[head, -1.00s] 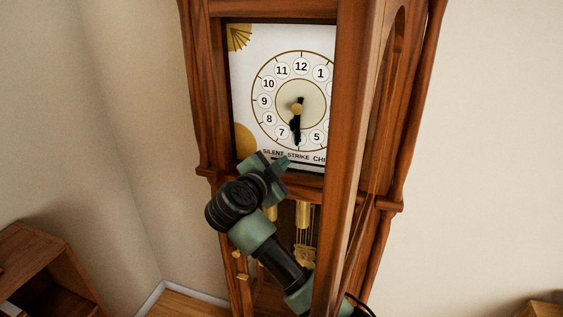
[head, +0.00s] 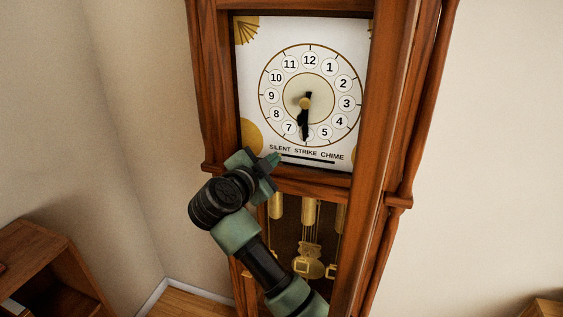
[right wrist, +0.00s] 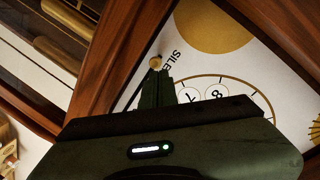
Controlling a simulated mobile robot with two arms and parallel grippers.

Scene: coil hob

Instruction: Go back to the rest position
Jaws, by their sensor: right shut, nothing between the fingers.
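My right gripper (head: 272,161) is shut and empty. It is at the lower left corner of the white clock dial (head: 250,70), just below the word SILENT. In the right wrist view its fingers (right wrist: 158,90) point at a small brass knob (right wrist: 156,62) beside the lettering; I cannot tell whether they touch it. Both black clock hands (head: 304,120) point down near the 6. The fingers hide part of the slot's left end in the head view. My left gripper is not in view.
The tall wooden clock case (head: 207,90) stands close in front. A wooden upright (head: 385,150), apparently its open door, is right of the dial. Brass weights and a pendulum (head: 308,262) hang below. A wooden shelf unit (head: 45,260) is at lower left.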

